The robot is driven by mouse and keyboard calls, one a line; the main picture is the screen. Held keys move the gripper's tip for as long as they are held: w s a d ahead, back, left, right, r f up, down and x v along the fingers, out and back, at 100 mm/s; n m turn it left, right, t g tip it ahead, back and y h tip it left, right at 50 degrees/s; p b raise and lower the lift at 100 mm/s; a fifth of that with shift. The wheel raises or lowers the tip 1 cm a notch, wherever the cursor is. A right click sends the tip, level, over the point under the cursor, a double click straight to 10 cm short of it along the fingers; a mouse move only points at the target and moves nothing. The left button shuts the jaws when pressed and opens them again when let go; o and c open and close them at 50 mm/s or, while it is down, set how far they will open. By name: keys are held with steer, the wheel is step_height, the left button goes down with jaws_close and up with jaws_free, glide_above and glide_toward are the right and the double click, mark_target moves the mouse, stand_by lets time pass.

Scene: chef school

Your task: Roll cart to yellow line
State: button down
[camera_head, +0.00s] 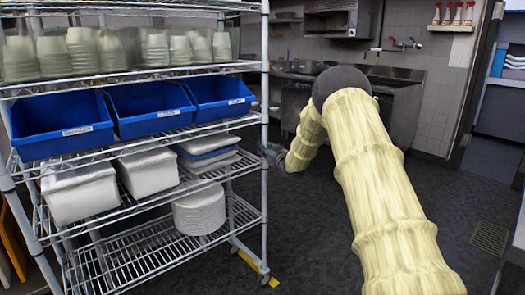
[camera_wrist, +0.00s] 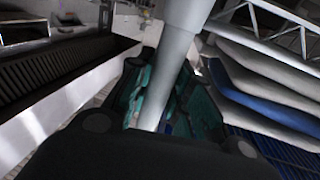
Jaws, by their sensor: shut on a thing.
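The cart (camera_head: 150,75) is a tall metal wire-shelf rack on the left of the head view. Its front right post (camera_head: 264,110) runs down to near the floor. My gripper (camera_head: 272,154) is beside this post at mid height, at the end of my cream-sleeved arm. In the wrist view my gripper's teal-lined fingers (camera_wrist: 168,100) are shut around the grey post (camera_wrist: 180,50). Short pieces of a yellow line (camera_head: 272,281) show on the floor by the foot of that post. The rest of the line is hidden or out of view.
A steel counter with sink (camera_head: 400,85) stands at the back. Dark floor (camera_head: 310,225) is open right of the cart, with a drain grate (camera_head: 490,237).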

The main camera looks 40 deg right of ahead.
steer(key=shift+d+f, duration=0.1)
steer(key=shift+d, duration=0.4)
steer(key=c, duration=1.2)
jaws_free()
steer(key=s+a, duration=0.1)
steer(key=s, duration=1.1)
steer(key=shift+a, duration=0.15)
